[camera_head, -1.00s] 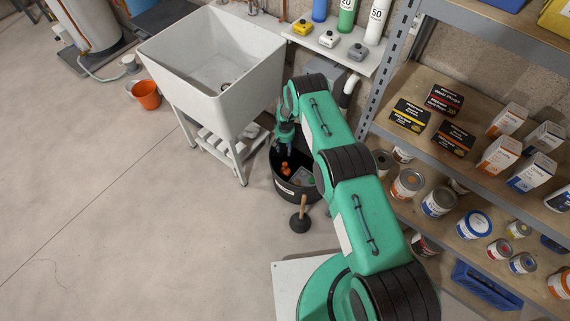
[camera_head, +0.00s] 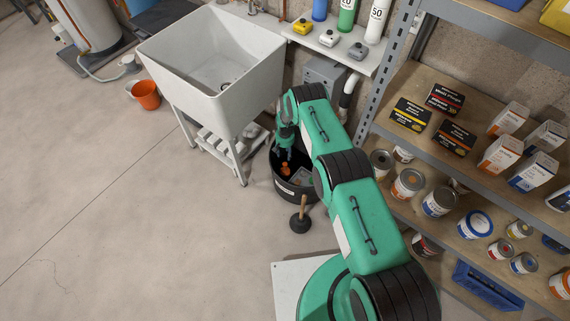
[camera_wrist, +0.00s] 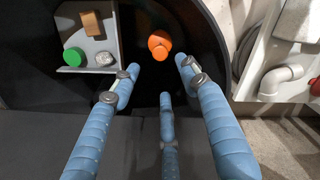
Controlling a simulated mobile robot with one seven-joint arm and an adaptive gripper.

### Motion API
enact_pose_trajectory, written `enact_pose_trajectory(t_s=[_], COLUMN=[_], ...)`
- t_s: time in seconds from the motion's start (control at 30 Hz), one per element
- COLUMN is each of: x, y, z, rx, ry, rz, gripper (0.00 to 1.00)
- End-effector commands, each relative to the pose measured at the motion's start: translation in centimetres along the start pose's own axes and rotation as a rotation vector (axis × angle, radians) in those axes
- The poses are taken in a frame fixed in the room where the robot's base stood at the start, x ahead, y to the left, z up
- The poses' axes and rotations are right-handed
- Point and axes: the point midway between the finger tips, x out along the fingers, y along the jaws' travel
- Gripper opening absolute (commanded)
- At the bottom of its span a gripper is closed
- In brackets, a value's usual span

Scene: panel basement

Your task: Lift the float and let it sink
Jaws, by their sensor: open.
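The orange float (camera_head: 286,169) is inside the round black tub (camera_head: 292,194) on the floor. My gripper (camera_head: 285,152) hangs over the tub, pointing down. In the wrist view my gripper's (camera_wrist: 161,80) blue fingers are spread and empty. The float shows beyond the fingertips, roughly centred between the left and right fingers. I cannot tell the height gap, and the float's lower part is hidden.
A grey bracket or plate with a green cap (camera_wrist: 74,57) sits in the tub, left of the float. A plunger (camera_head: 301,220) stands in front of the tub. The white sink (camera_head: 215,65) is to the left, the loaded shelf (camera_head: 430,150) to the right.

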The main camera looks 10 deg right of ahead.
Motion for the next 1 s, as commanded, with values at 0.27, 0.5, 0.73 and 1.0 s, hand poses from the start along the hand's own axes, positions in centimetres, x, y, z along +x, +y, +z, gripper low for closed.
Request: enact_pose_trajectory(t_s=[0.27, 0.5, 0.73, 1.0], x=[3.5, 6.2, 8.8, 10.7], y=[0.0, 0.0, 0.0, 0.0], z=[0.1, 0.1, 0.1, 0.0], rx=[0.0, 0.0, 0.0, 0.0], ry=[-0.001, -0.001, 0.0, 0.0], rz=[0.0, 0.0, 0.0, 0.0], gripper=[0.45, 0.45, 0.45, 0.45])
